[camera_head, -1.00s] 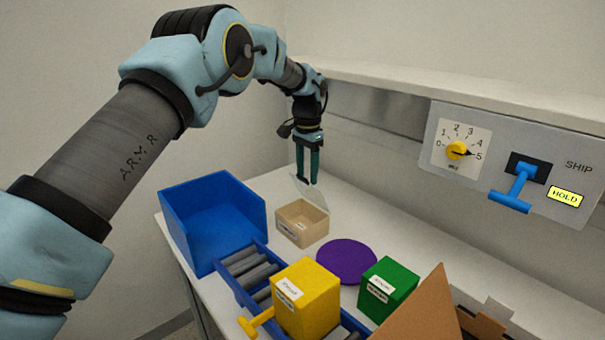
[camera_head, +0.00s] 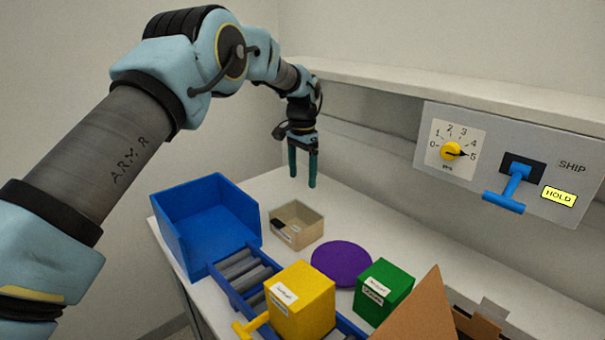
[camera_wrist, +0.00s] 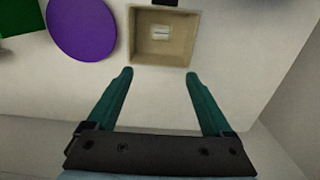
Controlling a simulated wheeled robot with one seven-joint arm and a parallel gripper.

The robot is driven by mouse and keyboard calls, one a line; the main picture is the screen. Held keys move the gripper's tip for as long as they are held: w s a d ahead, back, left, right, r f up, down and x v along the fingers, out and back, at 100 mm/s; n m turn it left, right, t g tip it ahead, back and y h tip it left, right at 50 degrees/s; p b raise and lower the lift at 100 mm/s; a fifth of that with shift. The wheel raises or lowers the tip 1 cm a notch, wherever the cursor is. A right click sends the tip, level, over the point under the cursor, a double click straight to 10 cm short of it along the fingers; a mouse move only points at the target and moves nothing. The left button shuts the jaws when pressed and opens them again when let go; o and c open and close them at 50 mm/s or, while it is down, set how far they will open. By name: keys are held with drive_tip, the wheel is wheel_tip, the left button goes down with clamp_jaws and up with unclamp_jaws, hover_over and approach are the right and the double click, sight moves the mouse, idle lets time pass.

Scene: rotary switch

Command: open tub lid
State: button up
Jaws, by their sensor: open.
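The tub (camera_head: 288,239) is a small beige box on the white table. Its top is open and I see into it; the wrist view also shows the tub (camera_wrist: 136,40) open, with a small pale item (camera_wrist: 161,32) inside. No raised lid shows above it now. A small dark piece (camera_head: 278,225) is at its near left rim; I cannot tell whether it belongs to the lid. My gripper (camera_head: 302,184) is open and empty, pointing down above and behind the tub, apart from it. The gripper (camera_wrist: 159,74) shows both green fingers spread in the wrist view.
A blue bin (camera_head: 178,238) stands left of the tub. A purple disc (camera_head: 341,263), a yellow box (camera_head: 302,300) and a green box (camera_head: 383,290) are nearer. A panel with a yellow dial (camera_head: 451,151) and a blue handle (camera_head: 512,190) is on the right wall.

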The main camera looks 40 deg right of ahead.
wheel_tip(320, 180, up, 11)
drive_tip(key=b, duration=0.2)
idle(0.4)
drive_tip(key=shift+f, duration=0.1)
